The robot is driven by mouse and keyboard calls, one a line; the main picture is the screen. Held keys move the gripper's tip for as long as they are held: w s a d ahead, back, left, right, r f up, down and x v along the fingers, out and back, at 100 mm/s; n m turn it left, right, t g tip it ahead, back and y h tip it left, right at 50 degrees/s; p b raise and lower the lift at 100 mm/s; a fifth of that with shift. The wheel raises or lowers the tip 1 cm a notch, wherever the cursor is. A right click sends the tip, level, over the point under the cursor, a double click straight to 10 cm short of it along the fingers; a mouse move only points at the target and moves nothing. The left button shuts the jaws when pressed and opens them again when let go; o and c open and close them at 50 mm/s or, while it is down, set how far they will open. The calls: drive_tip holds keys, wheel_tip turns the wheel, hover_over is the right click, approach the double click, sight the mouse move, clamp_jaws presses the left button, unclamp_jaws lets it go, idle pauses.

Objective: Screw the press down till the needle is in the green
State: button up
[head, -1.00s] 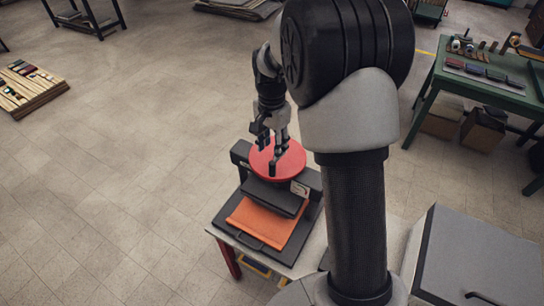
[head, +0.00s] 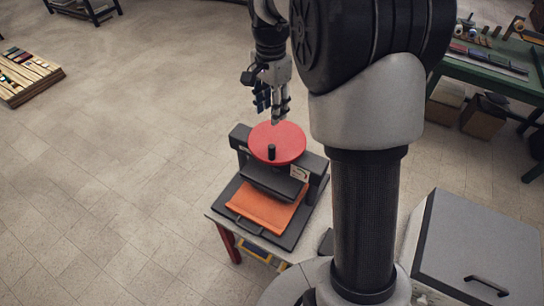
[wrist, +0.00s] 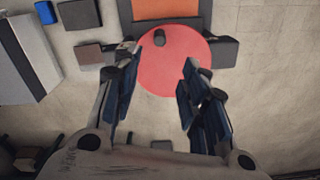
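The press (head: 240,140) is a dark frame on a small table, with a round red wheel (head: 286,139) on top. A short black knob (head: 271,152) stands on the wheel's near side in the head view; it also shows in the wrist view (wrist: 159,37). An orange cover (head: 262,208) lies on the press bed under the dark plate (head: 274,181). A small pale gauge (head: 299,173) sits on the frame's right; its needle is too small to read. My gripper (head: 271,112) is open and empty above the wheel's far side, apart from the knob.
A green workbench (head: 490,68) with tools stands at the upper right. A grey cabinet (head: 480,240) is at the lower right. A low wooden pallet (head: 28,82) with small items lies on the floor at left. The floor left of the press is clear.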

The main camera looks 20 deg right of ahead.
sight(271, 146)
wheel_tip(271, 146, down, 17)
drive_tip(key=b, duration=0.2)
drive_tip(key=shift+f+b, duration=0.15)
drive_tip(key=shift+b, duration=0.2)
drive_tip(key=shift+c, duration=0.4)
clamp_jaws()
idle(0.3)
